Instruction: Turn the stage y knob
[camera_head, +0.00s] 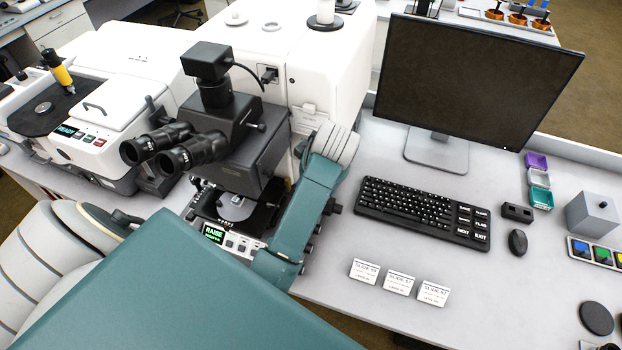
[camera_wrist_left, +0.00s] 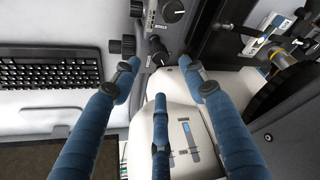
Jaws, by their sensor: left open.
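The white and black infrared microscope (camera_head: 250,150) stands at the centre of the head view. My left arm crosses its right side there and hides its lower flank. In the left wrist view my left gripper (camera_wrist_left: 160,67) is open and empty, with blue fingers spread. A black knob (camera_wrist_left: 159,55) shows between the fingertips. A ribbed black knob (camera_wrist_left: 122,47) is beside the left fingertip, and a round dial (camera_wrist_left: 173,11) is above. I cannot tell which is the stage y knob or whether a finger touches one. A small dark knob (camera_head: 334,208) shows right of my arm.
A keyboard (camera_head: 425,210) lies right of the microscope, with a monitor (camera_head: 470,80) behind it and a mouse (camera_head: 517,242) beside it. Slide label cards (camera_head: 398,283) stand near the front edge. The bench between cards and keyboard is clear.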

